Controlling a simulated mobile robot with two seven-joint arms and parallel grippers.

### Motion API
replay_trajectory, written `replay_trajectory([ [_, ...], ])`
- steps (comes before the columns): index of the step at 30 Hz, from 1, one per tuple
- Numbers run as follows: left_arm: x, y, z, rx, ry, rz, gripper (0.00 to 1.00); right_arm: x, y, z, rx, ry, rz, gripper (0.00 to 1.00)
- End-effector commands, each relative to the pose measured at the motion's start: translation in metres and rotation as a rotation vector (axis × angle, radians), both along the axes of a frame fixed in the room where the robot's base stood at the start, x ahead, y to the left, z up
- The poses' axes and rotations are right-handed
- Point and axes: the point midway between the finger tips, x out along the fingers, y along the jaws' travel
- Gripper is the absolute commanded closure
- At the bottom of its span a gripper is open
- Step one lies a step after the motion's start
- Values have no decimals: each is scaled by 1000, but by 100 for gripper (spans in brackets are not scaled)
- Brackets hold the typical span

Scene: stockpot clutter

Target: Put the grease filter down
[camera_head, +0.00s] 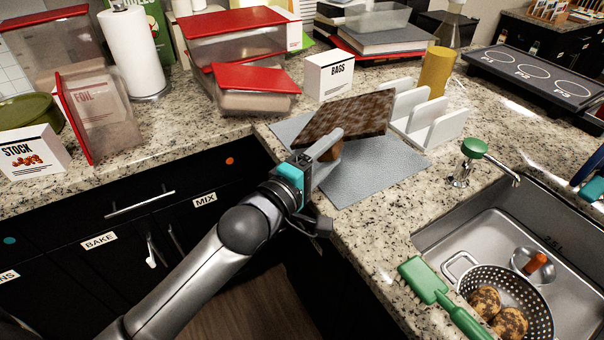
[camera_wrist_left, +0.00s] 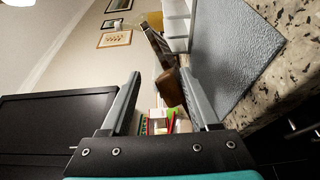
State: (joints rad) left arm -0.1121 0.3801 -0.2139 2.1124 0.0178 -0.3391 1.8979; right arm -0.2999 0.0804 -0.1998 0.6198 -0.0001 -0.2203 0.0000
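The grease filter (camera_head: 348,115) is a flat panel with a mottled brown, greasy face. It is tilted over the grey mat (camera_head: 375,168), close to a white slotted rack (camera_head: 436,124). In the left wrist view the filter (camera_wrist_left: 158,46) shows nearly edge-on, with a brown handle-like block (camera_wrist_left: 171,88) at its near end. My left gripper (camera_head: 330,146) is at the filter's near side. In the wrist view its fingers (camera_wrist_left: 165,98) are spread apart, with the brown block between them, closer to the right finger. I cannot tell whether the filter's lower edge rests fully on the mat. My right gripper is not in view.
The BAGS box (camera_head: 328,76) and red-lidded containers (camera_head: 256,90) stand behind the mat. A sink (camera_head: 480,255) with a colander (camera_head: 512,292) and a green-topped tap (camera_head: 474,150) lies right. The front of the mat is bare.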

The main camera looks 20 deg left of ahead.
Motion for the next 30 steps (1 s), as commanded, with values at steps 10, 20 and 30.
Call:
replay_trajectory([
  [10, -49, 14, 0, 2, 2, 0, 39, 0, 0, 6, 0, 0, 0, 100],
  [20, -87, 25, 0, 1, 1, 0, 39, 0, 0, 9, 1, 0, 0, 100],
  [30, -100, 28, 1, 1, -2, 0, 39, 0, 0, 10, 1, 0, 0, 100],
])
